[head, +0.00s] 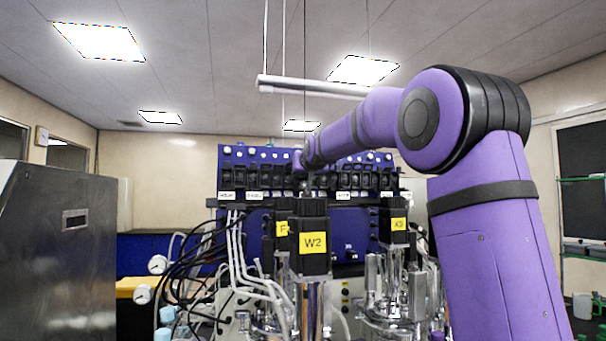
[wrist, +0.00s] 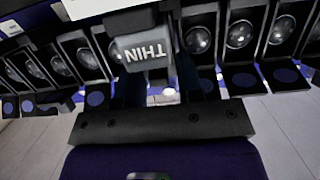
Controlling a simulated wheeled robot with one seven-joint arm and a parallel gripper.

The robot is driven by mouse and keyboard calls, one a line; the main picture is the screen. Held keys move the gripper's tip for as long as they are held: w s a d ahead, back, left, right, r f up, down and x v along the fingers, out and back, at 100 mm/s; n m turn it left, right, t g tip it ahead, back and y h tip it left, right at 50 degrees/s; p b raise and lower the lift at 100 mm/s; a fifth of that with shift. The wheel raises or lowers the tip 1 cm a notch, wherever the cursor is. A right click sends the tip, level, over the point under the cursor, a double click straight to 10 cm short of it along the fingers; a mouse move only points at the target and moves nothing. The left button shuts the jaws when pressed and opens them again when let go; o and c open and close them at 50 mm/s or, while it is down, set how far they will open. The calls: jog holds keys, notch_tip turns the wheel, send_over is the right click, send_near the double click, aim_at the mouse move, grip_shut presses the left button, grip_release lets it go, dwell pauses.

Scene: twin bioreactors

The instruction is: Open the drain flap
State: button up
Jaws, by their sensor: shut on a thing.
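My gripper (wrist: 160,88) reaches up from the bottom of the wrist view, with its two dark fingers close around a grey block (wrist: 146,48). The block carries raised lettering that reads upside down, perhaps "THIN". It sits in a row of black housings. I cannot tell whether this block is the drain flap, and no part is clearly marked as one. In the head view my gripper (head: 306,184) is small, at the blue control panel (head: 232,180) behind the black motor labelled W2 (head: 310,262). Its fingertips are hard to make out there.
Black housings with round clear fronts (wrist: 241,34) flank my gripper closely. Motors and steel vessels (head: 392,290) stand below the panel, with white and black tubes (head: 238,258) to the left. A steel cabinet (head: 55,265) stands at far left.

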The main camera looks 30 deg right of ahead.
jog(key=g, duration=0.2)
jog(key=g+y, duration=0.1)
jog(key=g, duration=0.2)
jog(key=shift+r, duration=0.4)
jog(key=shift+r+g+y, duration=0.2)
jog(key=shift+g+y, duration=0.5)
jog(key=shift+g, duration=1.5)
jog(key=o, duration=0.6)
jog(key=shift+r, duration=0.15)
